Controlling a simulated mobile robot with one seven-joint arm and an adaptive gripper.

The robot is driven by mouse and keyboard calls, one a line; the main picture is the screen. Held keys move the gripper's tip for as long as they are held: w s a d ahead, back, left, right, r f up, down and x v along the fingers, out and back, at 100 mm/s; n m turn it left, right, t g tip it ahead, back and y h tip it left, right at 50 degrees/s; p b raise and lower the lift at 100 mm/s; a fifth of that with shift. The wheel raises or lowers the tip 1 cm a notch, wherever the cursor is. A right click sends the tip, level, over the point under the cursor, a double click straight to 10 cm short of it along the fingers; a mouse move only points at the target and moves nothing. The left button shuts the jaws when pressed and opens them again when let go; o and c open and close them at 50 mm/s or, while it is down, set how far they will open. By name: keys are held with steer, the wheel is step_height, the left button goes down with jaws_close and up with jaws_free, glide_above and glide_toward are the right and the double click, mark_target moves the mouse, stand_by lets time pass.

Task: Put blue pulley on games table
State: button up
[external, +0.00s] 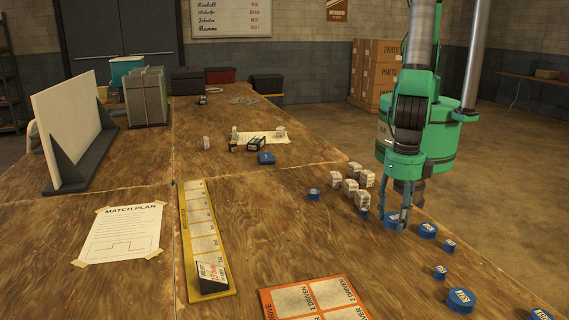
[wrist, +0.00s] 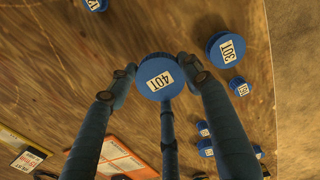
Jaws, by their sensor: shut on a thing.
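A round blue pulley labelled 40T (wrist: 158,78) sits between the fingers of my gripper (wrist: 157,73) in the wrist view, its labelled face toward the camera. My gripper (external: 394,218) is shut on it, low over the right part of a large wooden table (external: 270,215) in the external view. The pulley is not clearly visible there, and I cannot tell if it touches the tabletop. No label shows which table is the games table; another table (external: 530,83) stands at the far right.
Other blue pulleys lie near my gripper, including one labelled 30T (wrist: 226,49) and one in front (external: 460,299). White blocks (external: 352,188) stand just left of it. A yellow board (external: 203,240) and an orange board (external: 314,300) lie left. A white panel (external: 72,125) stands farther left.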

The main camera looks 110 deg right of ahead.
mark_target(395, 219)
steer(key=shift+w+a, duration=0.4)
steer(key=shift+w, duration=0.05)
steer(key=shift+f, duration=0.1)
steer(key=shift+f, duration=1.7)
steer(key=shift+f+b, duration=0.1)
steer(key=shift+b, duration=0.2)
steer(key=o, duration=1.3)
